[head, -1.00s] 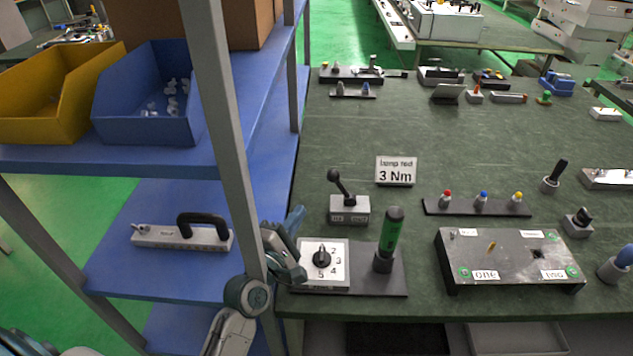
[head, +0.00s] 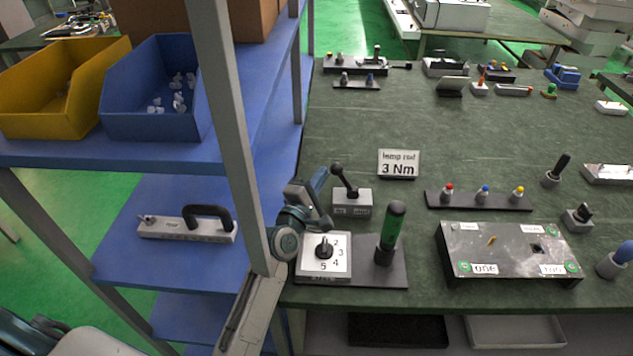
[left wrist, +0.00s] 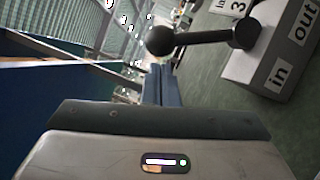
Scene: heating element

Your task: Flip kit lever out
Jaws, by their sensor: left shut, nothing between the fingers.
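The kit lever is a black ball-ended lever (head: 345,181) on a small grey box (head: 351,202), near the left edge of the green workbench. It leans up and left in the head view. In the left wrist view the black knob (left wrist: 160,41) and rod reach left from the box (left wrist: 275,55), whose labels read "in" and "out". My left gripper (head: 320,180) is shut and empty, just left of the lever. Its closed blue fingers (left wrist: 158,84) show just below the knob in the left wrist view; I cannot tell if they touch it. My right gripper is not in view.
A numbered dial (head: 324,253) and a green-handled tool (head: 392,228) stand in front of the lever box. A "3 Nm" sign (head: 398,163) is behind it. A shelf post (head: 232,140) rises left of my gripper.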

